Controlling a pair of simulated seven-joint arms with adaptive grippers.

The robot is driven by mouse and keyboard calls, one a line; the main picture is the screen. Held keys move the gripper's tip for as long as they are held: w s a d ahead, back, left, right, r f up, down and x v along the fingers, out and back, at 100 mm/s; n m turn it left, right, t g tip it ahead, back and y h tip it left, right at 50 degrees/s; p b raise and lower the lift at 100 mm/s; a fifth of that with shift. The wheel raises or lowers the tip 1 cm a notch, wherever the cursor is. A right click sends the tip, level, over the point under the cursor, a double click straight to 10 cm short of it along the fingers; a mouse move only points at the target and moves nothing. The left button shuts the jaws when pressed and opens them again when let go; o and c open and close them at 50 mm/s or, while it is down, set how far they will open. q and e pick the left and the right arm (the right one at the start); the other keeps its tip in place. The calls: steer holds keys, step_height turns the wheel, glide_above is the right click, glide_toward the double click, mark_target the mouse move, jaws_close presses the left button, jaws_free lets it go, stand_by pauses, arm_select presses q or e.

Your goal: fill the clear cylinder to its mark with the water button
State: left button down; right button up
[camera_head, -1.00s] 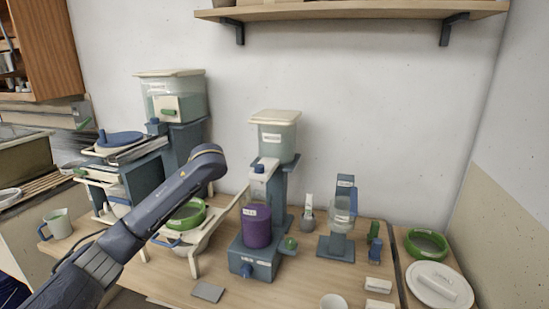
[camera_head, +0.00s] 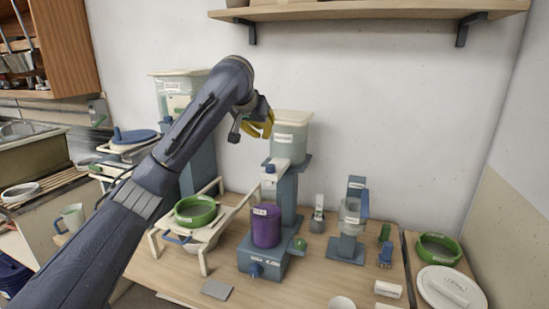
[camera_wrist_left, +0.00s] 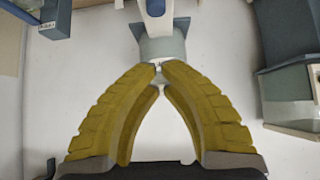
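My left gripper (camera_head: 259,124) is raised in front of the wall, by the tank tower in the head view. In the left wrist view its yellow fingers (camera_wrist_left: 160,70) meet at the tips, with no object clearly held. A small clear cylinder (camera_head: 351,214) stands on a blue stand right of the tower. Its mark and water level are too small to make out. The tower carries a pale clear tank (camera_head: 290,137), and a purple vessel (camera_head: 266,226) stands on its blue base. I cannot tell which control is the water button.
A green bowl (camera_head: 196,211) sits on a cream frame left of the tower. A jug (camera_head: 71,217) stands at far left. A shelf (camera_head: 370,14) overhangs the back wall.

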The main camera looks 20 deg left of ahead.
stand_by(0.3)
arm_select(q)
glide_above(270, 165)
steer(key=f, duration=0.7)
steer(key=shift+w+f, duration=0.25)
step_height(270, 165, down, 2)
steer(key=shift+s, duration=0.1)
steer(key=shift+f, duration=0.75)
steer(key=shift+f, duration=1.35)
steer(key=shift+s+f, duration=0.1)
steer(key=shift+f, duration=0.1)
stand_by(3.9)
